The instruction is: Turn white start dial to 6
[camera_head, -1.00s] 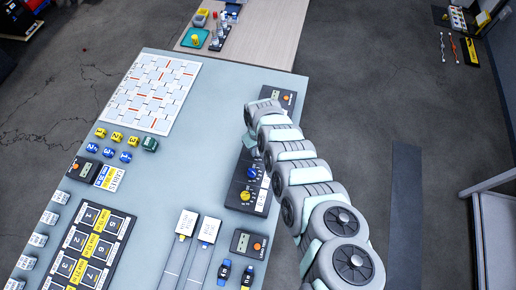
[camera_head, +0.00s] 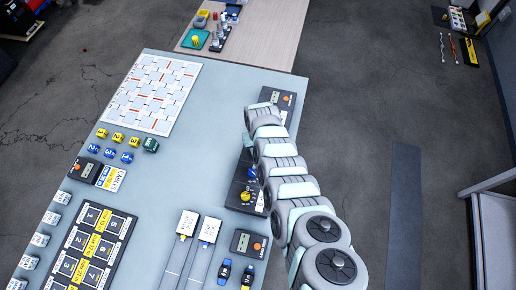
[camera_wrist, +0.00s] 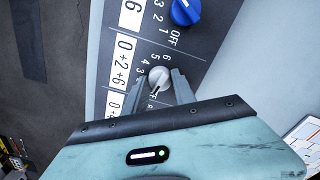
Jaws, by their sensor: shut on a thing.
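The white dial (camera_wrist: 159,77) sits on a dark panel in the wrist view, with numbers such as 3, 4, 5 and 6 printed around it. My gripper (camera_wrist: 159,85) is shut on this dial, one finger on each side. Its pointer setting is too small to read surely. A white card strip (camera_wrist: 122,60) beside the dials reads "0+2+6". In the head view, my arm hides the white dial and my fingertips.
A blue dial (camera_wrist: 186,12) is on the same panel. In the head view, the dark panel (camera_head: 236,188) also carries a yellow dial (camera_head: 246,197). A black meter box (camera_head: 249,243) and cable trays (camera_head: 205,232) lie nearby. Bare grey table (camera_head: 205,150) is left of the panel.

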